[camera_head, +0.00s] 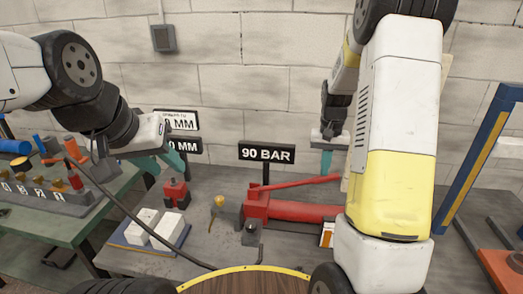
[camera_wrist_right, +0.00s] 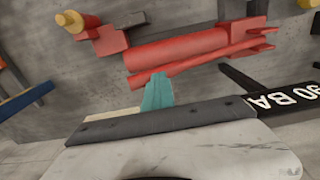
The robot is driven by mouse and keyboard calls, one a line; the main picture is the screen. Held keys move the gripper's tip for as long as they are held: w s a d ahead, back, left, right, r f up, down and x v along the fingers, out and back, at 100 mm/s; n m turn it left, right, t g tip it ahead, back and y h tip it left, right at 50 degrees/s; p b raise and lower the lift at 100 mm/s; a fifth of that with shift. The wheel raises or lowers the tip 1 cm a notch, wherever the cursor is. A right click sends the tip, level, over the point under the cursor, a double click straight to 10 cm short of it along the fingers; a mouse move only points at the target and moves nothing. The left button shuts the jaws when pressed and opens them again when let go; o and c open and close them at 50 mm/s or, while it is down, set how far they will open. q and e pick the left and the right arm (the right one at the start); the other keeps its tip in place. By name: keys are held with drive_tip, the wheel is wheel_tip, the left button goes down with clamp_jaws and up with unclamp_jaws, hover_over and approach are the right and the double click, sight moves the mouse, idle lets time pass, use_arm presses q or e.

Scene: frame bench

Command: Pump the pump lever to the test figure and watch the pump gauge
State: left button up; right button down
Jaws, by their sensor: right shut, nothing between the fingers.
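The red hand pump (camera_head: 290,211) lies on the grey bench, with its long red pump lever (camera_head: 295,187) slanting slightly up to the right. The lever also shows in the right wrist view (camera_wrist_right: 205,62). My right gripper (camera_head: 326,170) points down with its teal fingers shut and empty, close to the lever's free end. In the right wrist view the fingertips (camera_wrist_right: 158,76) overlap the lever; I cannot tell whether they touch. My left gripper (camera_head: 160,165) is open and empty, left of the pump. I cannot make out a gauge face; my right arm hides the pump's right end.
A black sign (camera_head: 267,153) reading 90 BAR stands behind the pump. Left of the pump are a red block (camera_head: 176,193), a yellow-topped item (camera_head: 218,203) and white blocks (camera_head: 147,222) on a blue-edged tray. A green table (camera_head: 40,227) holds fittings. A dark hose crosses the front.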

wheel_tip(320, 180, down, 8)
drive_tip(key=shift+f, duration=0.1)
drive_tip(key=shift+d+r, duration=0.1)
drive_tip(key=shift+r, duration=4.1)
drive_tip(key=shift+r, duration=2.45)
